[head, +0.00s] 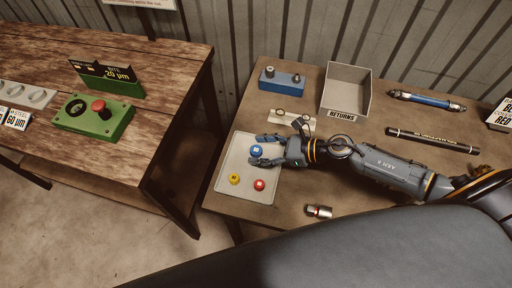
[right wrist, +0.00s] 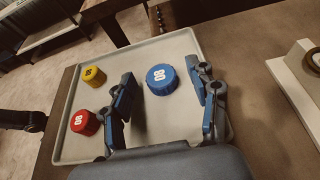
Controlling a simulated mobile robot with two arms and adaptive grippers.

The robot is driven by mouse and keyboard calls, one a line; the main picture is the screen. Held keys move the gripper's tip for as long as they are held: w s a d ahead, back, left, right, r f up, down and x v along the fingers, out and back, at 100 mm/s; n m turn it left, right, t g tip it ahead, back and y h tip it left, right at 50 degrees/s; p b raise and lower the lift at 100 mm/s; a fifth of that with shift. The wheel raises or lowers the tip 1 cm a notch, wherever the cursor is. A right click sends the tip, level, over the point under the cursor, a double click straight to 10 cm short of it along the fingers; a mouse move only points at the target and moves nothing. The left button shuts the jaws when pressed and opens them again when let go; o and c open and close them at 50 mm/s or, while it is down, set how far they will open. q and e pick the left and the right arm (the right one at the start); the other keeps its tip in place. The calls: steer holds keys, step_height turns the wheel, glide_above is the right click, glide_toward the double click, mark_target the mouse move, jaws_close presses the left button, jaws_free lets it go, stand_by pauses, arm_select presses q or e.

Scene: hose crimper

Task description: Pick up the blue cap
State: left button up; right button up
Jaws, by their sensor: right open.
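The blue cap (head: 257,150) sits on a pale tray (head: 228,180) on the right-hand table, with a yellow cap (head: 234,178) and a red cap (head: 259,185) on the same tray. My right gripper (head: 262,149) is at the blue cap, open. In the right wrist view the blue cap (right wrist: 162,79) lies between the open fingers of the gripper (right wrist: 166,95), toward their tips, with gaps on both sides. The yellow cap (right wrist: 94,76) and red cap (right wrist: 84,122) are left of the left finger.
A grey RETURNS bin (head: 345,90) and a blue block with knobs (head: 282,80) stand at the back of the table. A blue-and-silver tube (head: 427,100), a black rod (head: 432,140) and a metal fitting (head: 318,211) lie around my right arm. A green button box (head: 94,117) is on the left table.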

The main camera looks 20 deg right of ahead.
steer(key=c, duration=0.8)
steer(key=shift+r, duration=0.4)
step_height(320, 180, up, 3)
steer(key=shift+s+d+f+b, duration=0.1)
steer(key=shift+f+b, duration=0.1)
steer(key=shift+b, duration=0.15)
steer(key=s+d+r, duration=0.3)
steer(key=s+r, duration=0.6)
steer(key=s, duration=0.4)
steer(key=shift+s+d+r+p, duration=0.2)
steer(key=shift+s+r+p, duration=0.1)
steer(key=shift+p, duration=0.15)
steer(key=shift+w, duration=0.1)
